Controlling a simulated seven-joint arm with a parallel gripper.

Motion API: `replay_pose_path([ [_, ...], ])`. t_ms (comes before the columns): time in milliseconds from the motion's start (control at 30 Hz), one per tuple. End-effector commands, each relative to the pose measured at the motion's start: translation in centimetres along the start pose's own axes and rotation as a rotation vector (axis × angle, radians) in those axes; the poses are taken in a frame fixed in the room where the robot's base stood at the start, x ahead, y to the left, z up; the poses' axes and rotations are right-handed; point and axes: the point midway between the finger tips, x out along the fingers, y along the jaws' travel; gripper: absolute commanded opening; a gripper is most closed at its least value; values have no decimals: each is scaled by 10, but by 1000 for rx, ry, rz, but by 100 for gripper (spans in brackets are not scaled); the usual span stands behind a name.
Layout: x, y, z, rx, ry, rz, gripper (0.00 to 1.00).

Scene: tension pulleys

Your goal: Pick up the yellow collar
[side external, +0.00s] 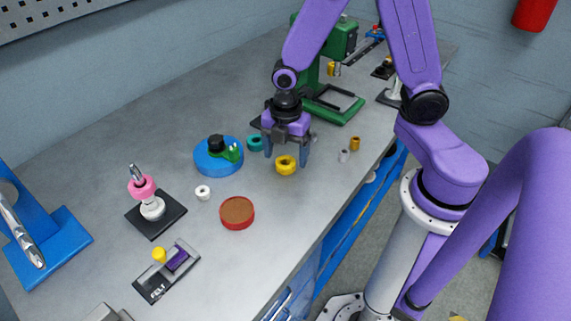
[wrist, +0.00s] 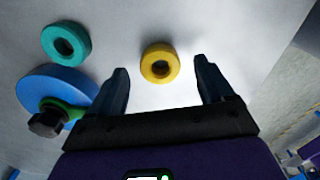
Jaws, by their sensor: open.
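The yellow collar (side external: 286,165) is a short thick ring lying on the grey bench. It also shows in the wrist view (wrist: 160,63), its hole facing the camera. My gripper (side external: 287,158) is open above the collar, its dark blue fingers apart. In the wrist view the collar lies between the lines of the two fingers (wrist: 163,84), a little beyond their tips. The fingers look clear of it and hold nothing. The exact height above the collar is hard to tell.
A teal ring (side external: 255,142) and a blue disc (side external: 208,158) with a green and black part lie left of my gripper. A small grey piece (side external: 343,156) and an orange-yellow piece (side external: 355,143) stand to the right. A red round dish (side external: 237,213) is nearer the front.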

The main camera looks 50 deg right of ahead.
Motion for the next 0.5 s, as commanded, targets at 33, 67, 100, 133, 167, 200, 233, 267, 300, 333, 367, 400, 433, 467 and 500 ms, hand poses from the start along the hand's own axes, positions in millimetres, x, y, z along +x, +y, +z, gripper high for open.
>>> replay_pose_path([
  [33,7,-1,0,0,-1,-4,81],
  [67,10,-1,0,0,-1,-3,81],
  [100,13,0,0,0,-1,-3,81],
  [133,15,0,0,0,-1,-2,81],
  [167,17,0,0,0,-1,-2,81],
  [200,19,0,0,0,-1,-2,81],
  [233,20,0,0,0,0,-1,81],
  [267,21,0,0,0,0,0,81],
  [300,21,0,0,0,0,1,81],
  [333,21,0,0,0,0,1,81],
  [367,21,0,0,0,0,1,81],
  [400,21,0,0,0,0,1,81],
  [433,21,0,0,0,0,1,81],
  [467,21,0,0,0,0,1,81],
  [500,21,0,0,0,0,1,81],
])
